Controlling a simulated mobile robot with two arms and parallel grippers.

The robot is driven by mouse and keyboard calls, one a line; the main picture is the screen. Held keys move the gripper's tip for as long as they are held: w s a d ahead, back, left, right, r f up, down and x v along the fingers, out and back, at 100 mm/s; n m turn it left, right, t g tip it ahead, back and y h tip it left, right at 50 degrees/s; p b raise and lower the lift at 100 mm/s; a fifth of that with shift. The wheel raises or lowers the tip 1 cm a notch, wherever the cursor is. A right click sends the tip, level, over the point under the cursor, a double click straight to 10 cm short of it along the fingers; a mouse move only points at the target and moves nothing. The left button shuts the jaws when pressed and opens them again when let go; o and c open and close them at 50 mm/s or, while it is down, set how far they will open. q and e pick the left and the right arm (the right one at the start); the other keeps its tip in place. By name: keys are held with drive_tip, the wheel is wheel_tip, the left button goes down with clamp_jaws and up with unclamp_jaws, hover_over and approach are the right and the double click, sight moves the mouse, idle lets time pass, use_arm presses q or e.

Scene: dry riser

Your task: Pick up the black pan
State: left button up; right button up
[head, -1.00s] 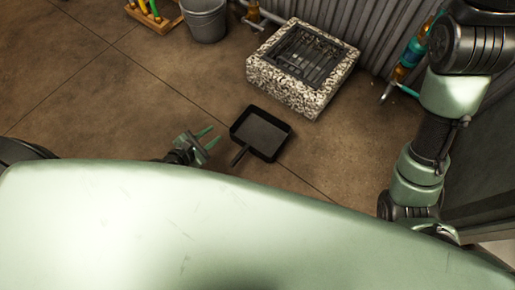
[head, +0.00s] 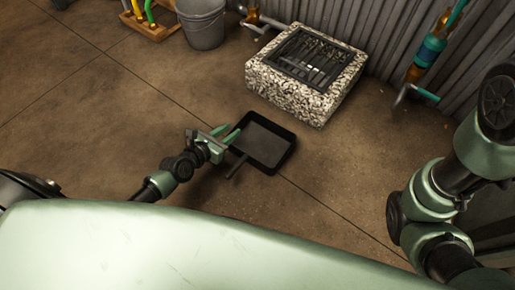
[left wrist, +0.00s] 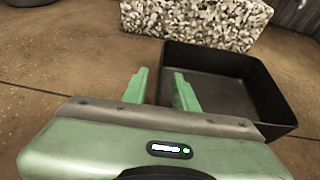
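The black pan (head: 264,145) is a square, shallow pan lying on the brown floor, its handle pointing to the lower left in the head view. My left gripper (head: 229,133) is at the pan's left side, close to its rim. In the left wrist view the pan (left wrist: 222,92) is ahead and to the right, and the two green fingers (left wrist: 160,90) stand apart with a gap between them. The right finger overlaps the pan's left wall in that view; I cannot tell whether they touch. My right arm shows at the right, but its gripper is out of view.
A speckled stone block with a metal grate (head: 298,87) stands behind the pan. A grey bucket (head: 203,24) and a wooden rack (head: 152,27) are at the back left. A teal and yellow pipe (head: 428,55) runs by the corrugated wall. Floor left of the pan is clear.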

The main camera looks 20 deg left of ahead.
sight(238, 126)
use_arm(q)
drive_tip(key=b+x, duration=0.2)
drive_tip(key=x, duration=0.2)
drive_tip(key=shift+w+d+f, duration=0.15)
drive_tip(key=shift+w, duration=0.25)
clamp_jaws()
idle(1.0)
